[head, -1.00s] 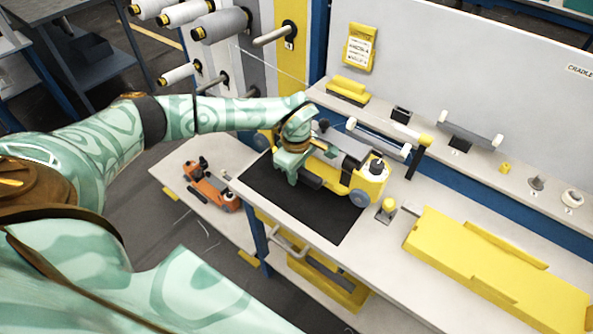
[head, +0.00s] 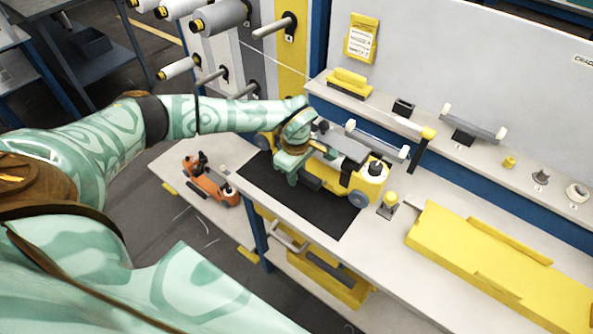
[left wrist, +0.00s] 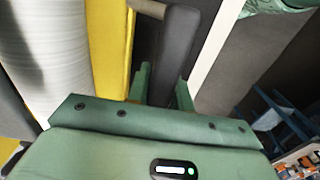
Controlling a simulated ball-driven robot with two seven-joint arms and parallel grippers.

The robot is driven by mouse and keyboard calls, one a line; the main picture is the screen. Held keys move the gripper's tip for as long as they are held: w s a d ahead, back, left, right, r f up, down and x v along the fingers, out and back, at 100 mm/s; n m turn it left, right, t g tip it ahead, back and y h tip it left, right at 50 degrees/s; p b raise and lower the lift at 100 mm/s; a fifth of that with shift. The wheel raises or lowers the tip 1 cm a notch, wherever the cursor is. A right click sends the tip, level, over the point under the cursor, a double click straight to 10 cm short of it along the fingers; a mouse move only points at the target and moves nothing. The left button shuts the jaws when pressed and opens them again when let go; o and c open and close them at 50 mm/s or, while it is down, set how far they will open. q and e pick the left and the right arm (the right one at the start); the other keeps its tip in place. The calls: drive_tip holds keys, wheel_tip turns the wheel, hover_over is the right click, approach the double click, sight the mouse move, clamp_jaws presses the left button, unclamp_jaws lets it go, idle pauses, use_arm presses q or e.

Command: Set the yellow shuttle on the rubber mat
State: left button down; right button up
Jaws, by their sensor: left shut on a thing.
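The yellow shuttle (head: 366,184), with a grey top, dark wheels and a white-and-black spool, is at the rubber mat in the head view. The black rubber mat (head: 290,206) lies on the light bench top. My left gripper (head: 292,176) is shut on the shuttle's near side, and the arm hides part of its left end. The shuttle is level and over the mat's back part; I cannot tell whether its wheels touch the mat. In the left wrist view, the gripper's fingers (left wrist: 165,92) show only partly, and the shuttle cannot be made out. My right gripper is out of view.
An orange shuttle (head: 210,183) stands on a lower shelf at the left. A yellow tray-like piece (head: 480,262) lies on the bench at the right. A small yellow-topped knob (head: 388,204) stands close to the mat. A ledge with a yellow block (head: 348,82) runs behind.

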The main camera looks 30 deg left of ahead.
use_arm(q)
drive_tip(key=shift+w+f+b, duration=0.1)
drive_tip(key=shift+f+b, duration=0.35)
drive_tip(key=shift+f, duration=0.3)
idle(0.7)
drive_tip(key=shift+f, duration=0.1)
drive_tip(key=c, duration=1.2)
unclamp_jaws()
drive_tip(key=shift+o, duration=0.2)
drive_tip(key=shift+f, duration=0.1)
wheel_tip(320, 180, up, 16)
drive_tip(key=p, duration=0.2)
drive_tip(key=shift+r+p, duration=0.25)
drive_tip(key=shift+p, duration=0.05)
